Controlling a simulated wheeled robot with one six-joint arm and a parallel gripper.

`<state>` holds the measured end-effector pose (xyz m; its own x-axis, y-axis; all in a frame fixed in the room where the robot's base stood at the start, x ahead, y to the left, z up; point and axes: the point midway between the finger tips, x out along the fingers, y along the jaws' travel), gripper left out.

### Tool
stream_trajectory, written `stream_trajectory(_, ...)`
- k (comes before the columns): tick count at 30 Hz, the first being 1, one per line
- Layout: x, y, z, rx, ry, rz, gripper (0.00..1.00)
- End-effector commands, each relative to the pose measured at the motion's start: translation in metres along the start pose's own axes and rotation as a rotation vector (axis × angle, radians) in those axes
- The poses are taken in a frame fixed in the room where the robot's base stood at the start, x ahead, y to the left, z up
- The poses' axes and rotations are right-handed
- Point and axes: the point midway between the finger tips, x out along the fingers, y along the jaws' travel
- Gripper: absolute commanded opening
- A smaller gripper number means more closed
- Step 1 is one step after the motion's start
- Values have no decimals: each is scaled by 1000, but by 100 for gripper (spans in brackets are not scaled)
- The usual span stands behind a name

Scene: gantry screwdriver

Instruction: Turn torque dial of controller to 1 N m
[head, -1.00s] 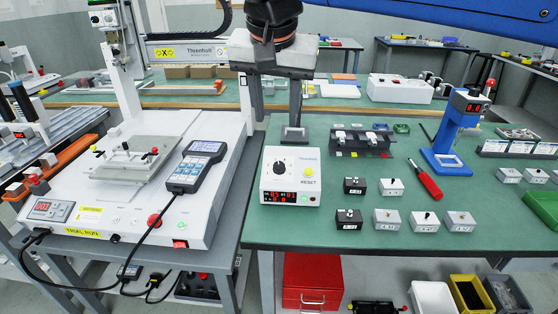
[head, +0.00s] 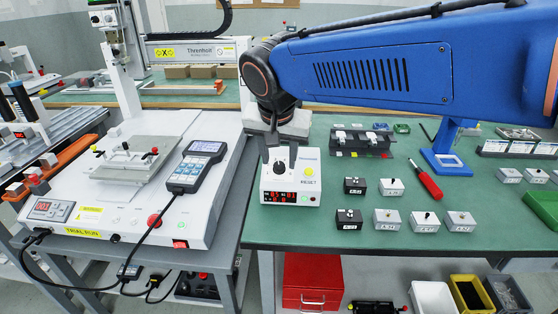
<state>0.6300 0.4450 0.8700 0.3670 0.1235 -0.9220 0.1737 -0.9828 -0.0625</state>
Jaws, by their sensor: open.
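The controller (head: 305,184) is a white box near the front left of the green bench. It has a dark round dial (head: 279,166) on top, a yellow button (head: 308,171) marked RESET and red lit digits (head: 292,198) on its front. The digits are too small to read surely. My gripper (head: 279,160) points down over the controller, with one dark finger on each side of the dial. It is open, and I cannot tell whether the fingers touch the dial.
Several small labelled switch boxes (head: 387,217) and a red screwdriver (head: 430,183) lie right of the controller. A white gantry machine (head: 210,215) with a handheld pendant (head: 197,167) stands left. My blue arm crosses above the bench.

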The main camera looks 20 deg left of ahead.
Motion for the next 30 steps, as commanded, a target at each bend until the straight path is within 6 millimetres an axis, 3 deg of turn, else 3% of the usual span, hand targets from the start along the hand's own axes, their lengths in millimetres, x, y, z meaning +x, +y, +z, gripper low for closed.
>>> stream_trajectory(6,16,0,0,0,0,0,42)
stream_trajectory(15,17,0,0,0,0,0,42)
stream_trajectory(21,17,0,0,0,0,0,0)
stream_trajectory(30,17,0,0,-27,0,1,0)
